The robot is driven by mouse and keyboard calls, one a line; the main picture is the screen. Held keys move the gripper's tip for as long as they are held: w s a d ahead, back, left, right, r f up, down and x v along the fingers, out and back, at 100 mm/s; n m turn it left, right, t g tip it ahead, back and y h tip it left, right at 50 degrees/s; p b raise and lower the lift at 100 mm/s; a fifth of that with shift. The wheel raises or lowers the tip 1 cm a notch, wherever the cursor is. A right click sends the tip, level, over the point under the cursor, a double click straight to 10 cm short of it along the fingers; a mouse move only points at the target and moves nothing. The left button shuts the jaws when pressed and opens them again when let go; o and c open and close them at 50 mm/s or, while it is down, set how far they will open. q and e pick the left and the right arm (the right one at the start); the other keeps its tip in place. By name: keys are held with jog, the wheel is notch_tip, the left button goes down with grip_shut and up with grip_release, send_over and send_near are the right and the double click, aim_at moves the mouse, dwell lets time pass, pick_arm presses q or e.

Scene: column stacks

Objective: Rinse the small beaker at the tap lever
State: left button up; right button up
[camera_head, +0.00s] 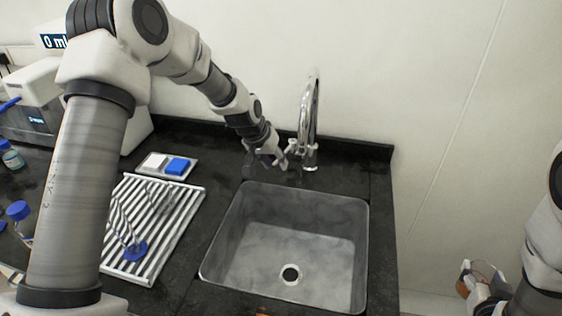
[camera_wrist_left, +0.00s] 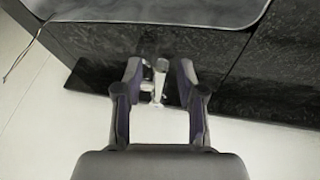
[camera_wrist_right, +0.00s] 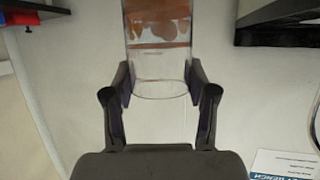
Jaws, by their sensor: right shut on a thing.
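The chrome tap (camera_head: 311,120) stands at the back edge of the sink, with its lever (camera_head: 283,163) low on its left side. My left gripper (camera_head: 265,160) is beside the lever. In the left wrist view its fingers (camera_wrist_left: 158,78) are apart, with the lever (camera_wrist_left: 160,66) between them and gaps on both sides. My right gripper (camera_wrist_right: 160,85) is shut on the small beaker (camera_wrist_right: 158,62), a clear glass with orange-brown patches. In the head view the beaker (camera_head: 486,271) is at the lower right, away from the sink, partly hidden by the gripper.
The grey sink (camera_head: 362,235) is empty, with a round drain. Left of it lie a striped drying rack (camera_head: 172,235) with a blue item and a small tray (camera_head: 148,172) with white and blue blocks. Blue-capped bottles (camera_head: 20,212) stand at far left. A wall is behind.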

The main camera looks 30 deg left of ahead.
pick_arm(q)
jog(key=shift+r, duration=0.15)
jog(key=v, duration=1.1)
jog(key=shift+s+r, duration=0.15)
jog(key=shift+r, duration=0.2)
